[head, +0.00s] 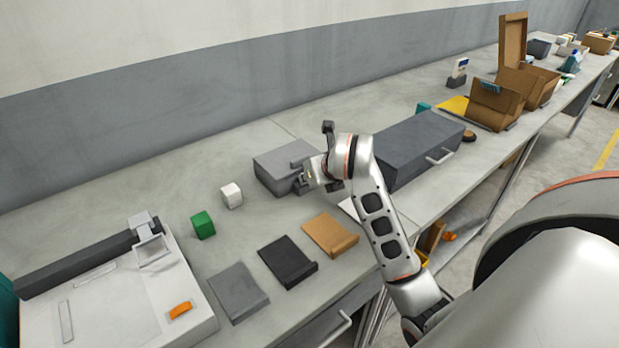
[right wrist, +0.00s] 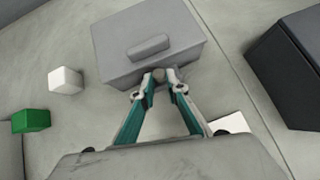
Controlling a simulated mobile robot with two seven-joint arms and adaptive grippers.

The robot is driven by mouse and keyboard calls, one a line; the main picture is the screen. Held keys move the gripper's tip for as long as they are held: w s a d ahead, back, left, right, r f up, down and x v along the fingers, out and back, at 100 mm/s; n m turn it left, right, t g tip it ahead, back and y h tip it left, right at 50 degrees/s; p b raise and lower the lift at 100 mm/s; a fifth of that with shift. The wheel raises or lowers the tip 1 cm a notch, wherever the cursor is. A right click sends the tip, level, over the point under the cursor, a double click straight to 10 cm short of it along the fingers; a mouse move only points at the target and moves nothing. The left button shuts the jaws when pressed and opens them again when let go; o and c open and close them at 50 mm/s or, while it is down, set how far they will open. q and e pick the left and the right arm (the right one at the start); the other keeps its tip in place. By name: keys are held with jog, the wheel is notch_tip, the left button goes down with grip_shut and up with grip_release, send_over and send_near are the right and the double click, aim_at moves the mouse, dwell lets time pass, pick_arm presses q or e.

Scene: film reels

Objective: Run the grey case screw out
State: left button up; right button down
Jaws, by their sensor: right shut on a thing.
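The grey case (head: 275,172) sits on the bench near the wall. In the right wrist view the case (right wrist: 120,66) has a raised bar (right wrist: 148,47) on its top. My right gripper (head: 303,181) is at the case's near side. In the right wrist view its fingertips (right wrist: 165,76) are close together at the case's near edge, shut on a small part there, the case screw. The screw is mostly hidden between the fingertips, so I cannot tell how far out it stands. My left gripper is not in view.
A white block (head: 231,195) and a green block (head: 203,225) stand left of the case. Grey (head: 238,290), black (head: 287,261) and tan (head: 330,235) trays lie in front. A large dark grey box (head: 415,145) stands close on the right. A pale machine (head: 110,305) fills the left end.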

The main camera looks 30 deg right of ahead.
jog(key=n+y+b, duration=0.1)
jog(key=n, duration=0.1)
jog(key=d+n+y+b, duration=0.1)
jog(key=n+y, duration=0.1)
jog(key=shift+w+n+y, duration=0.1)
jog(key=shift+n+y, duration=0.5)
jog(key=shift+n, duration=0.1)
jog(key=shift+d+r+n+g+y, duration=0.1)
jog(key=shift+d+n+g+y, duration=0.1)
jog(key=shift+n+g+y, duration=0.55)
jog(key=shift+w+d+n, duration=0.1)
jog(key=shift+n, duration=0.45)
jog(key=shift+y, duration=0.25)
jog(key=c, duration=2.3)
grip_release()
